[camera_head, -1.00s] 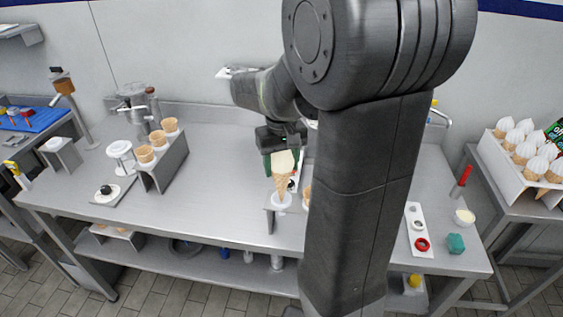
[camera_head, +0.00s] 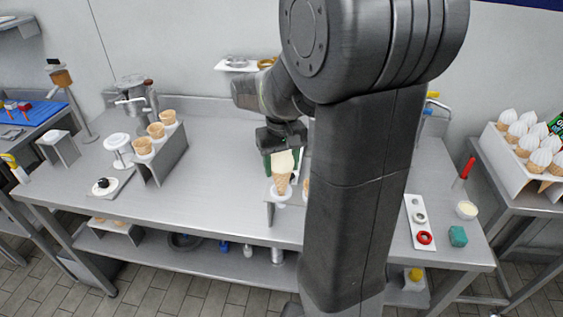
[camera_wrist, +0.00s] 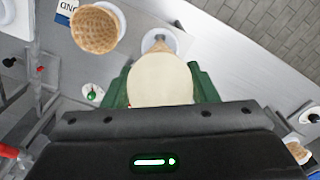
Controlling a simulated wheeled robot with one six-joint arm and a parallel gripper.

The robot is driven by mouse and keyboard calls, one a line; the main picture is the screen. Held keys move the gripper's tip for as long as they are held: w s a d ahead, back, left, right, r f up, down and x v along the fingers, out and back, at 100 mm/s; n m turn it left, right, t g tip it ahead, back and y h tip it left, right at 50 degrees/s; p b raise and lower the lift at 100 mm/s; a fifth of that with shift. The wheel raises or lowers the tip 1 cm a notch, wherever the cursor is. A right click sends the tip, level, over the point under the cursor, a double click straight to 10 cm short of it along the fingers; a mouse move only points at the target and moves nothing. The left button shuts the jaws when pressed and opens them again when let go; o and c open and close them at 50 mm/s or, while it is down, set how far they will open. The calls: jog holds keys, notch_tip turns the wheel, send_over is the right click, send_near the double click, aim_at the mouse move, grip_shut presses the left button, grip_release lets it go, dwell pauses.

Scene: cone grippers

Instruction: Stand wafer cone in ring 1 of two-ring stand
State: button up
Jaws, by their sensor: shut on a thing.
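My gripper (camera_head: 282,160), with green fingers, is shut on a wafer cone (camera_head: 282,184) with a pale top, held upright with its tip down. It stands over the front of the two-ring stand (camera_head: 268,214). The cone's lower end meets the white ring (camera_head: 280,198); I cannot tell how deep it sits. In the wrist view the cone (camera_wrist: 160,82) lies between the fingers (camera_wrist: 162,84), with the white ring (camera_wrist: 178,40) around its narrow end. Another wafer cone (camera_wrist: 94,30) sits in a white ring beside it. My arm hides much of the stand in the head view.
A white strip (camera_head: 419,218) with a red ring, a teal block (camera_head: 457,236) and a small cup (camera_head: 466,210) lie at right. The middle-left tabletop is clear.

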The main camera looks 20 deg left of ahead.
aim_at(282, 178)
jog(key=shift+f+b, duration=1.7)
jog(key=shift+f, duration=0.9)
jog(key=o, duration=0.8)
jog(key=shift+c, duration=0.2)
jog(key=shift+r, duration=0.1)
notch_tip(282, 178, up, 14)
jog(key=shift+f, duration=0.1)
